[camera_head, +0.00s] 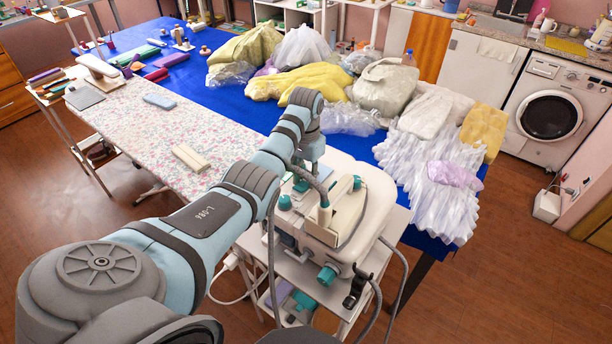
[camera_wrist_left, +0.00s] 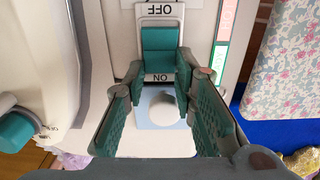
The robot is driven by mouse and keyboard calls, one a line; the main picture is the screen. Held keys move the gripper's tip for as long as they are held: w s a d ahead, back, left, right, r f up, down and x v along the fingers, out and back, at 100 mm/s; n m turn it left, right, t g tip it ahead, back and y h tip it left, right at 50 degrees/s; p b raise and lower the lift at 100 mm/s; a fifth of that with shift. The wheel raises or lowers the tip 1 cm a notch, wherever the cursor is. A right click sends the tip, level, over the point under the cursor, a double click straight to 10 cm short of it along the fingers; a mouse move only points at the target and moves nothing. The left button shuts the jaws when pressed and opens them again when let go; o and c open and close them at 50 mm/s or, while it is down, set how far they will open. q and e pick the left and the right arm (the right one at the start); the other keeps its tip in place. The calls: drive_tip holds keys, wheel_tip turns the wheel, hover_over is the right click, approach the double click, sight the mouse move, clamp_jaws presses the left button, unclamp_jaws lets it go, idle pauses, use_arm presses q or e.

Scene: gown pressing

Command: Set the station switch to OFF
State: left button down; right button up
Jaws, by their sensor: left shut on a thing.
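The station switch (camera_wrist_left: 161,42) is a teal rocker on a pale plate in the left wrist view. Its OFF label (camera_wrist_left: 160,11) and ON label (camera_wrist_left: 160,78) appear upside down, OFF at the picture's top and ON below the rocker. My left gripper (camera_wrist_left: 160,72) has its teal fingertips on either side of the rocker's lower end, shut on it. In the head view my left gripper (camera_head: 300,184) is over the white station (camera_head: 368,208), where the arm hides the switch. My right gripper is in neither view.
An iron (camera_head: 346,209) rests on the station, beside teal knobs (camera_head: 327,275). Grey hoses and cables hang around its front. A floral pressing board (camera_head: 140,125) lies to the left. A blue table (camera_head: 225,105) behind carries piled garments (camera_head: 300,82).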

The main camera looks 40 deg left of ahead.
use_arm(q)
drive_tip(key=t, duration=0.1)
drive_tip(key=s+t, duration=0.1)
drive_tip(key=t, duration=0.2)
drive_tip(key=shift+s+r, duration=0.2)
drive_tip(key=shift+s, duration=0.05)
drive_tip(key=shift+r+t, duration=0.1)
drive_tip(key=shift+t, duration=0.4)
drive_tip(key=c, duration=1.3)
unclamp_jaws()
drive_tip(key=shift+s, duration=0.1)
drive_tip(key=shift+s+r, duration=0.1)
drive_tip(key=shift+r, duration=0.2)
drive_tip(key=v, duration=1.1)
drive_tip(key=shift+s+r, duration=0.15)
drive_tip(key=shift+r, duration=0.05)
